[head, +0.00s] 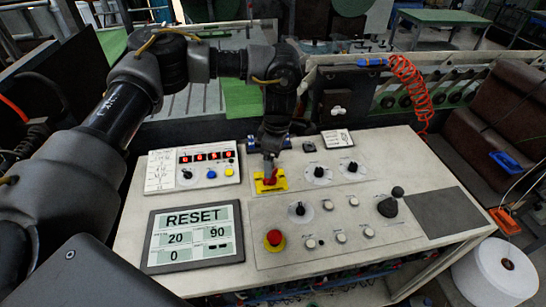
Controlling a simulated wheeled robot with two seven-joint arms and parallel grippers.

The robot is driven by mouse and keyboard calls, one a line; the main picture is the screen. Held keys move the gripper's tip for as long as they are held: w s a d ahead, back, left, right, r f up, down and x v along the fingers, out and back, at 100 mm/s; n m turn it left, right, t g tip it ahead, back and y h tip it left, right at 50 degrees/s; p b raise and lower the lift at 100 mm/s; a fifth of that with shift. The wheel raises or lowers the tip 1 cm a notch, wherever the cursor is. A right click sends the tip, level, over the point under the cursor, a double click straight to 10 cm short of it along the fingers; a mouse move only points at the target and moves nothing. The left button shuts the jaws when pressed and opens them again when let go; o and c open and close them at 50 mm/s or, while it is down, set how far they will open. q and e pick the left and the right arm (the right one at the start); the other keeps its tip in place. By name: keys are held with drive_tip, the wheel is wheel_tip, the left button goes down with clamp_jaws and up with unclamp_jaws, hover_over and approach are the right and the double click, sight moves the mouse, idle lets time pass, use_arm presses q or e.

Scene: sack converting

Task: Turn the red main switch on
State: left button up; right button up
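The red main switch (270,181) sits on a yellow plate (262,188) on the control desk, near its middle. My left gripper (269,170) reaches down from above with its fingertips at the red switch. The fingers cover much of the switch, so its handle angle is hard to read. The fingers look close around the handle, but whether they grip it cannot be told. My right gripper is not in view.
The desk (135,235) also holds a RESET screen (194,236), a counter panel (193,167), a red emergency button (274,238), several knobs and a joystick (389,206). A white roll (494,270) stands at the lower right. A dark panel (433,212) fills the desk's right end.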

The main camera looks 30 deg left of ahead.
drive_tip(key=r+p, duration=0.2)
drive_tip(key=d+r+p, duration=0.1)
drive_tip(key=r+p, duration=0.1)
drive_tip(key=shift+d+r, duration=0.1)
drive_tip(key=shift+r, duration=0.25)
